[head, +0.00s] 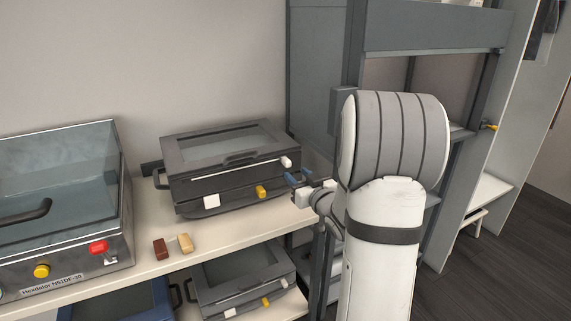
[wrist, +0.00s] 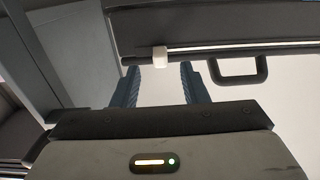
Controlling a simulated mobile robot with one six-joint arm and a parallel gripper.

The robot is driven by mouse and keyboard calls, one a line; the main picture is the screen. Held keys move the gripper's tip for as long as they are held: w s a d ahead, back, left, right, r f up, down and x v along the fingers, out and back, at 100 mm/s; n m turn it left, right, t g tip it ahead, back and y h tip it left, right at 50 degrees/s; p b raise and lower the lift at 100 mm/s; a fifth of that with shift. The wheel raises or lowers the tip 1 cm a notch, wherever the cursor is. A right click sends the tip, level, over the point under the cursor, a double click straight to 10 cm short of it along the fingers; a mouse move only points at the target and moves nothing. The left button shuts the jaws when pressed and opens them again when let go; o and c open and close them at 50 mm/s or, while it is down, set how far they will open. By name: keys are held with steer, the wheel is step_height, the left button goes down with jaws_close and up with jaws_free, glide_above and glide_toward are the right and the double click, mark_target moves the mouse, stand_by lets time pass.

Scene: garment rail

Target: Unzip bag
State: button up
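The dark grey bag (head: 226,165), box-shaped with a clear window in its top, sits on the upper shelf. A white zip line runs along its front, with a white pull (head: 287,161) at the right end. My gripper (head: 298,178) is just right of the bag's front corner, close to the pull. In the wrist view the white pull (wrist: 160,57) shows beyond and between the blue fingertips of my gripper (wrist: 160,78), at the left end of the white line. The fingers are apart with nothing between them. The bag's black handle (wrist: 238,78) is to the right.
A clear-lidded machine (head: 62,215) stands left. A brown block (head: 160,249) and a tan block (head: 185,243) lie on the shelf (head: 225,232). A similar case (head: 240,280) is on the lower shelf. A grey rack (head: 317,70) rises behind my arm.

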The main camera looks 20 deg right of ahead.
mark_target(289, 167)
steer(key=w+p, duration=0.1)
steer(key=w, duration=0.6)
steer(key=shift+w+a, duration=0.2)
steer(key=shift+c, duration=0.6)
jaws_close()
steer(key=shift+a, duration=0.1)
